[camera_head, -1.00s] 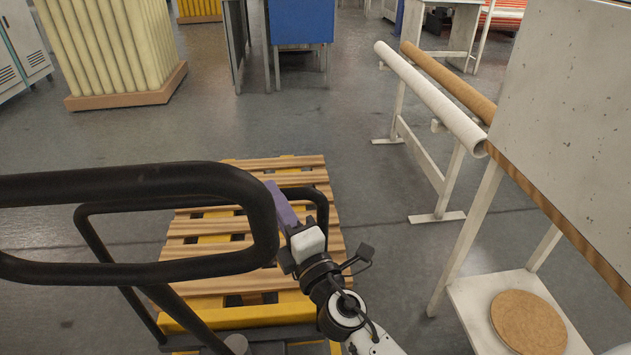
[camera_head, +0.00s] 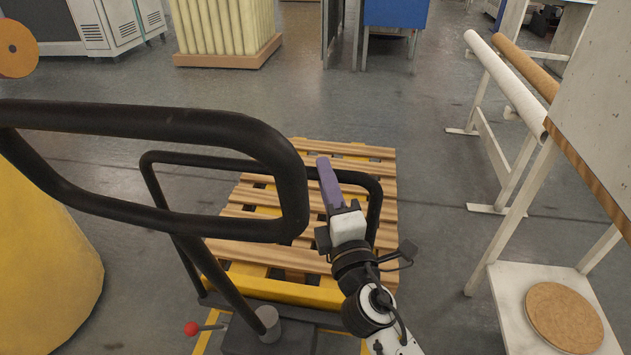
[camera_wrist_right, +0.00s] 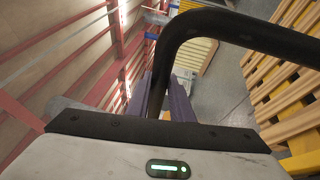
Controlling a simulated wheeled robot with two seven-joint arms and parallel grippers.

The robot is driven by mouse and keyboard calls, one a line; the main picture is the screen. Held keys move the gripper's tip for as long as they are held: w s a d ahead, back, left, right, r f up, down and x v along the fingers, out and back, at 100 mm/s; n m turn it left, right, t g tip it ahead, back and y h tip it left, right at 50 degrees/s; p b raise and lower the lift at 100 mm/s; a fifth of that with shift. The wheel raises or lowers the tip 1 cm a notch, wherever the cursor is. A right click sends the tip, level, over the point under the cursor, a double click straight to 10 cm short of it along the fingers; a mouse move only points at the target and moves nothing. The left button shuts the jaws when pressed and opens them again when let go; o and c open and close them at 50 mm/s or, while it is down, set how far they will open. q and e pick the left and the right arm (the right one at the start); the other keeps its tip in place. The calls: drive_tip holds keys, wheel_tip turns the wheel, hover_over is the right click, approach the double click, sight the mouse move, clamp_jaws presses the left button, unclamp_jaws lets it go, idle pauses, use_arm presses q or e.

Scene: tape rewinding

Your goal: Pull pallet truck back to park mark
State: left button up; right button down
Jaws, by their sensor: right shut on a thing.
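The pallet truck has black tube bars (camera_head: 230,128), a dark base and yellow forks. A slatted wooden pallet (camera_head: 290,258) lies on it. My right gripper (camera_head: 327,183), with purple fingers, is at the right side of the black bars. In the right wrist view a black bar (camera_wrist_right: 230,25) runs down between the purple fingers (camera_wrist_right: 165,100), which are shut on it. A yellow line (camera_head: 204,335) shows on the floor beside the truck's base; I cannot tell whether it is the park mark. My left gripper is out of view.
A large yellow roll (camera_head: 45,260) stands close at the left. At the right are a white bench with a round brown board (camera_head: 563,318) on its lower shelf, and a rack with a white tube (camera_head: 505,85).

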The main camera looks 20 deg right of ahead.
drive_tip(key=shift+r, duration=0.4)
drive_tip(key=c, duration=1.7)
unclamp_jaws()
drive_tip(key=shift+a, duration=0.1)
drive_tip(key=shift+o, duration=0.7)
drive_tip(key=shift+f, duration=0.15)
